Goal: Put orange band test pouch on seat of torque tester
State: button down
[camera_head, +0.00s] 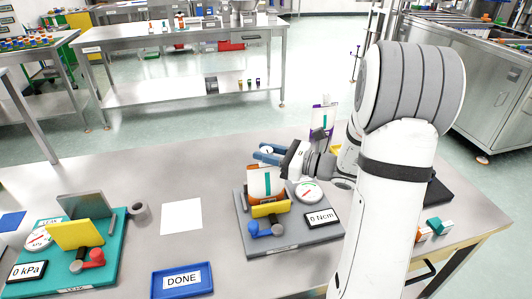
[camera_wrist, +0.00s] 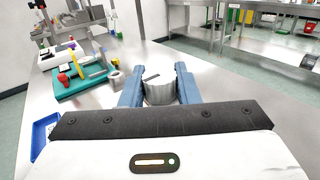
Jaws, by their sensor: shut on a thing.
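The orange band test pouch (camera_head: 262,182) is white with orange bands and a teal mark. It stands upright at the torque tester (camera_head: 290,236), a grey plate with a yellow block (camera_head: 270,209), a blue knob, a round dial and a "0 Ncm" display. The yellow block hides the pouch's foot, so I cannot tell whether it touches the seat. My gripper (camera_head: 268,153) has blue fingers at the pouch's top. In the wrist view, the fingers (camera_wrist: 160,92) are shut on the pale top of the pouch (camera_wrist: 160,84).
A teal leak tester (camera_head: 112,262) with a "0 kPa" display stands at the left. A blue DONE tray (camera_head: 183,290) lies at the front, and a white sheet (camera_head: 181,217) between the testers. A purple-banded pouch (camera_head: 322,120) stands behind my gripper. Small boxes (camera_head: 436,228) lie at right.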

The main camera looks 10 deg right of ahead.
jog(key=shift+f, duration=0.1)
jog(key=c, duration=1.6)
grip_release()
jog(key=shift+f, duration=0.1)
jog(key=o, duration=0.5)
